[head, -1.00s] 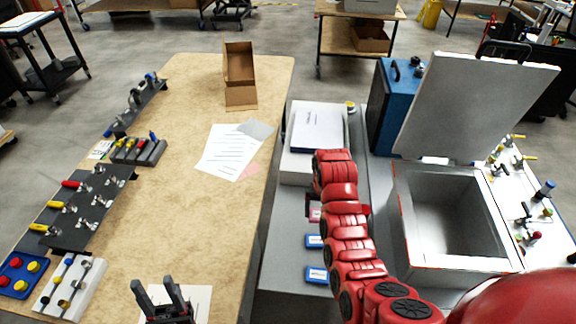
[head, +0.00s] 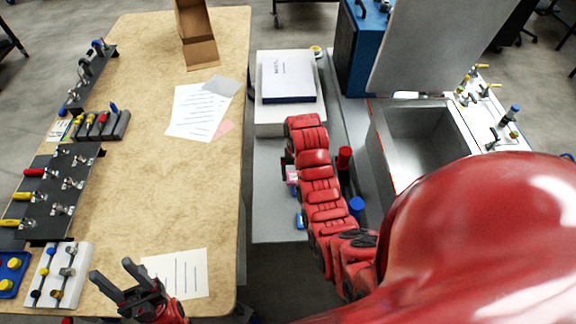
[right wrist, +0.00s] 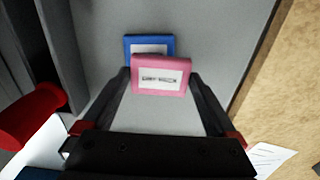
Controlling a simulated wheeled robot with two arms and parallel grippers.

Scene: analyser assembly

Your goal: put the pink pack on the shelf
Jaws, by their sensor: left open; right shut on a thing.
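The pink pack (right wrist: 160,75), with a white label, is between the fingertips of my right gripper (right wrist: 160,88) in the right wrist view. The gripper is shut on it. In the head view only a small part of the pink pack (head: 292,173) shows beside my right arm, over the grey bench. A blue pack (right wrist: 148,42) is just behind the pink one in the wrist view; it also shows partly in the head view (head: 299,220). My left gripper (head: 113,269) is open and empty over the near end of the wooden table. I cannot tell which surface is the shelf.
A white box with a book-like top (head: 288,75) stands on the grey bench (head: 275,210). An open grey chamber (head: 415,140) and a red cylinder (head: 344,158) are right of my arm. The wooden table (head: 150,200) holds papers, tool racks and a cardboard box (head: 196,38).

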